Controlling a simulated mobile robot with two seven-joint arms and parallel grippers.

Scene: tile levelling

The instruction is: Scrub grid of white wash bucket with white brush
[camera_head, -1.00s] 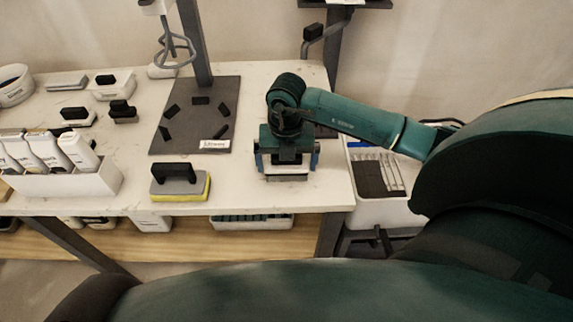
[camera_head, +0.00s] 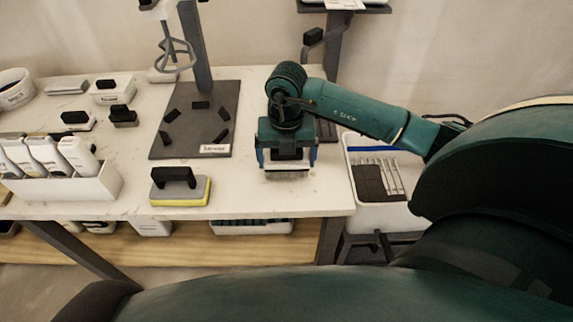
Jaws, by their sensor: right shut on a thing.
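My right gripper (camera_head: 286,158) points down over the right part of the white table and is shut on the white brush (camera_head: 287,170). The brush shows as a pale block with its bristle edge low, just above or on the tabletop; I cannot tell which. The white wash bucket (camera_head: 385,211) stands to the right of the table, lower than its top. Its grid (camera_head: 392,172) shows as pale bars beside a dark panel, with a blue strip behind. My right forearm passes over the bucket's far side. My left gripper is not in view.
A yellow-and-grey sponge float (camera_head: 180,188) lies left of the brush. Behind it is a dark stand base (camera_head: 195,120) with a post and mixer. A white bottle rack (camera_head: 75,186) and several small tools fill the left. The tabletop (camera_head: 250,195) between float and brush is clear.

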